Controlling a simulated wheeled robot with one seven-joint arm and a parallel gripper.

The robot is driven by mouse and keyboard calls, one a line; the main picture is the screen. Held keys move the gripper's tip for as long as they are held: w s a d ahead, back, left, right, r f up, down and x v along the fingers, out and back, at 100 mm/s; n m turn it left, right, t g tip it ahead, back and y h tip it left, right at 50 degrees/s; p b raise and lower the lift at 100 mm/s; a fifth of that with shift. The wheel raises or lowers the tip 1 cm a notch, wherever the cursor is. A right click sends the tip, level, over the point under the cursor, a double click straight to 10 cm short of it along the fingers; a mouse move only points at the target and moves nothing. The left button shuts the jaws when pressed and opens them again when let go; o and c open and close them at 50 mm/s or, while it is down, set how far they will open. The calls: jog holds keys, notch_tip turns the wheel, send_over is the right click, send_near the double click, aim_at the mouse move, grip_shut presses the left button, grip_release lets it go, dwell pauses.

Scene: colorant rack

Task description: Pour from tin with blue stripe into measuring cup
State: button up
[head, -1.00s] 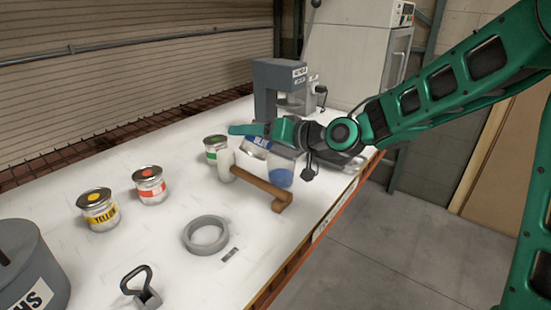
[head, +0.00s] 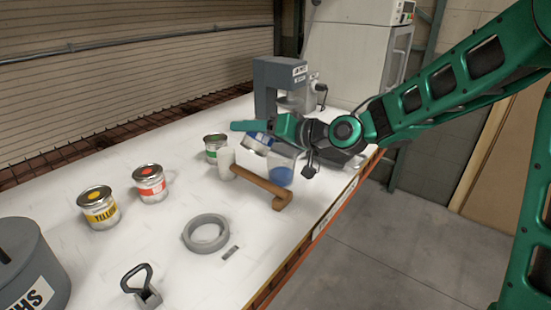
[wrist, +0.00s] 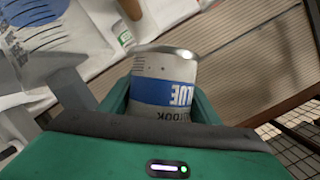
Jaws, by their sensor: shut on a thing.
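The tin with the blue stripe (head: 258,139) is held by my gripper (head: 264,130), which is shut on it above the table. The tin is tilted in the head view, and its blue BLUE label (wrist: 165,93) shows upside down between the fingers in the wrist view. The clear measuring cup (head: 281,168) stands on the table just below and right of the tin, with blue in its lower part. Its marked wall (wrist: 40,40) shows at the upper left of the wrist view. The tin's mouth and any stream from it are not clear.
A green-striped tin (head: 213,148), red tin (head: 150,184) and yellow tin (head: 98,208) are to the left. A grey ring (head: 206,233) lies nearer; a grey machine (head: 275,85) stands behind.

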jog(key=shift+w+d+r+m+y+p, duration=0.15)
jog(key=shift+r+m+y+p, duration=0.2)
jog(key=shift+m+p, duration=0.2)
dwell(1.5)
jog(key=shift+f+m+y+p, duration=0.25)
jog(key=shift+f+m+p, duration=0.1)
jog(key=shift+m+p, duration=0.35)
dwell(1.8)
jog(key=shift+r+m+y+p, duration=0.3)
jog(key=shift+m+p, duration=0.15)
jog(key=shift+p, duration=0.1)
dwell(1.6)
